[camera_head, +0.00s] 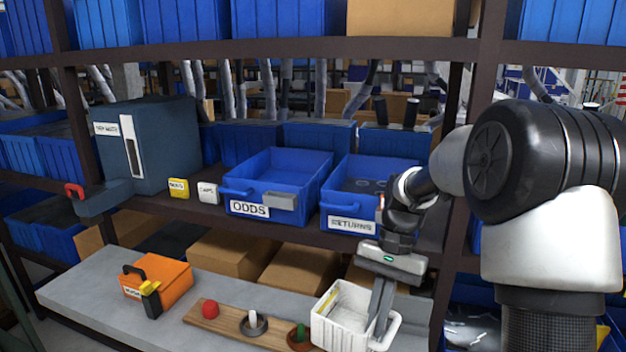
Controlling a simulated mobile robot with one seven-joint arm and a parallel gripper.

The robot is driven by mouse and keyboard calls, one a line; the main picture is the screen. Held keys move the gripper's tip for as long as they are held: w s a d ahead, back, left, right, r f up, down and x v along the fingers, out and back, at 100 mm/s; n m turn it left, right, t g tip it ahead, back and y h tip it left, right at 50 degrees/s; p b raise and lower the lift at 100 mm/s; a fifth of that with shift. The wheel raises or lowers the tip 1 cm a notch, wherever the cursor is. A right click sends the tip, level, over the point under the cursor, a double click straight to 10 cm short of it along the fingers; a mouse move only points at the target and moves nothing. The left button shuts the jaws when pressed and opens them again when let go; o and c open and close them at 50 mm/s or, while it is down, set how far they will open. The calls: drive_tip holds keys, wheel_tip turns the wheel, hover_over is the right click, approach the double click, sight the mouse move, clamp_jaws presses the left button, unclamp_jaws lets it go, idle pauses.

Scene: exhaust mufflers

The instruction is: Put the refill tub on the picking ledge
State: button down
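A white open tub (336,309), which looks like the refill tub, is at the bottom of the view on the right part of a long grey ledge (85,285). Its inside looks pale and textured, and its lower edge is cut off by the frame. My gripper (379,322) points down at the tub's right end, its grey fingers close together by the rim and overlapping the tub wall. I cannot tell whether they are closed on the wall. No label on the ledge marks it as the picking ledge.
An orange box (157,278) with a black handle and a wooden board (230,328) with small items share the ledge. Above are blue ODDS (277,181) and RETURNS (367,190) bins, and a dark dispenser (150,147). The ledge's left end is bare.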

drive_tip(key=n, duration=0.2)
drive_tip(key=w+n+h, duration=0.1)
drive_tip(key=n, duration=0.1)
drive_tip(key=w+d+n+h, duration=0.1)
drive_tip(key=n, duration=0.1)
drive_tip(key=shift+d+r+g, duration=0.1)
drive_tip(key=shift+r+g, duration=0.2)
drive_tip(key=shift+w+d+r+n+p, duration=0.1)
drive_tip(key=shift+r+n+p, duration=0.4)
drive_tip(key=shift+p, duration=0.3)
drive_tip(key=s+r+p, duration=0.2)
drive_tip(key=p, duration=1)
drive_tip(key=shift+s+r, duration=0.1)
drive_tip(key=shift+r, duration=0.3)
drive_tip(key=shift+f, duration=0.15)
